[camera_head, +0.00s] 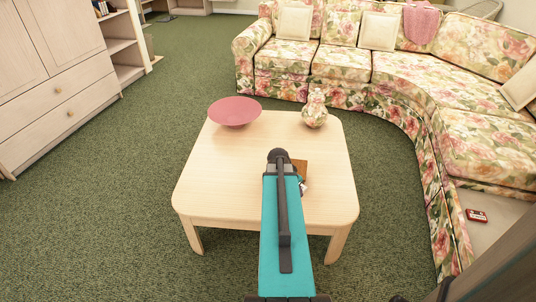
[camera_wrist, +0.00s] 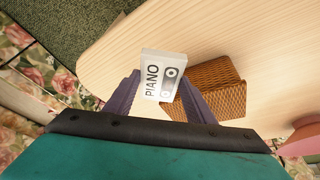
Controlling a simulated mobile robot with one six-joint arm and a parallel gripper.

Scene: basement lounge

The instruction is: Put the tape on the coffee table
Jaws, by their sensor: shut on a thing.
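The tape (camera_wrist: 157,86) is a small white case with "PIANO" and a cassette drawing on it. My gripper (camera_wrist: 160,80) is shut on it, with one purple finger at each side. In the head view a small part of the tape (camera_head: 305,187) shows beside my teal arm, which hides most of my gripper. The light wood coffee table (camera_head: 225,165) also fills much of the wrist view (camera_wrist: 230,35). The tape is over the table top; I cannot tell how high above it.
A brown woven object (camera_wrist: 222,90) lies on the table, close to the tape. A pink bowl (camera_head: 235,112) and a floral vase (camera_head: 315,108) stand at the table's far side. The table's left part is clear. A floral sofa (camera_head: 430,90) curves around the right.

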